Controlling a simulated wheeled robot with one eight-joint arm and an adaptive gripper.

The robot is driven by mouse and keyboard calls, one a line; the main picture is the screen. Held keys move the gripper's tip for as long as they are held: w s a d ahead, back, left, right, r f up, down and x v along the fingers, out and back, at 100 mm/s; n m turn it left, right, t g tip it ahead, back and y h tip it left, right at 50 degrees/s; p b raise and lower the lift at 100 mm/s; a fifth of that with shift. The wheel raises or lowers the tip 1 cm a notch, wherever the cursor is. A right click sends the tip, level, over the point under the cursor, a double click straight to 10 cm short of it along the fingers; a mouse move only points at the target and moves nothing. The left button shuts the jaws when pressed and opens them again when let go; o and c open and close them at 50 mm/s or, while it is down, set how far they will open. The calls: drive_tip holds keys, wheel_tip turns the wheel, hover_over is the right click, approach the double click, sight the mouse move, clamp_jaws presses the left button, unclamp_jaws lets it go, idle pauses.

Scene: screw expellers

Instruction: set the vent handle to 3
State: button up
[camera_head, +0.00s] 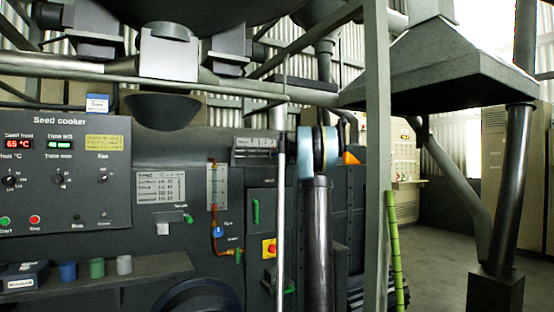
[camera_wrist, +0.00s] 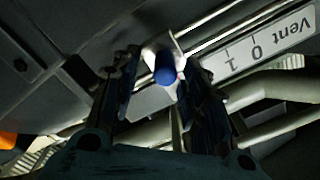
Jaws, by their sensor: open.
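The vent handle (camera_wrist: 166,68) shows in the wrist view as a pale lever with a blue round knob. Its scale plate (camera_wrist: 250,52) appears upside down, with "Vent", 0 and 1 readable. The handle stands to the left of the 1 mark; the marks nearer to it are hidden or unreadable. My gripper (camera_wrist: 160,78) is open, with one dark finger on each side of the knob. I cannot tell whether either finger touches it. In the head view a small scale plate (camera_head: 254,143) shows beside my arm; the handle and fingertips are not discernible there.
The seed cooker panel (camera_head: 62,170) is at the left, above a shelf (camera_head: 150,268) with several small cups. A thin upright pipe (camera_head: 281,215) and a grey post (camera_head: 376,120) stand near my arm. Open floor (camera_head: 440,245) lies at the right.

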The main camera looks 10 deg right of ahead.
drive_tip(key=v, duration=0.8)
drive_tip(key=shift+s+d, duration=0.15)
drive_tip(key=shift+s, duration=0.2)
drive_tip(key=s+a+f+n+g+y, duration=0.1)
drive_tip(key=s+a+f+n+g, duration=0.15)
drive_tip(key=s+a+f, duration=0.6)
drive_tip(key=s+a+f+n+g, duration=0.1)
drive_tip(key=s+a+f+g, duration=0.3)
drive_tip(key=s, duration=0.7)
drive_tip(key=s+a+f+n+g+y, duration=0.1)
drive_tip(key=s+a+f+n+g, duration=0.1)
drive_tip(key=s+a+f, duration=0.45)
drive_tip(key=s+d+f+g+h, duration=0.2)
drive_tip(key=s+f, duration=0.9)
drive_tip(key=s, duration=0.2)
drive_tip(key=s+d+f+g+h, duration=0.2)
drive_tip(key=s+d+f+h, duration=0.1)
drive_tip(key=s+f, duration=0.8)
drive_tip(key=s+d+f+g+h, duration=0.2)
drive_tip(key=s+f, duration=0.9)
drive_tip(key=s, duration=0.4)
drive_tip(key=shift+d+f+h, duration=0.2)
drive_tip(key=shift+d+h, duration=0.1)
drive_tip(key=shift+w+g, duration=0.1)
drive_tip(key=shift+g, duration=0.15)
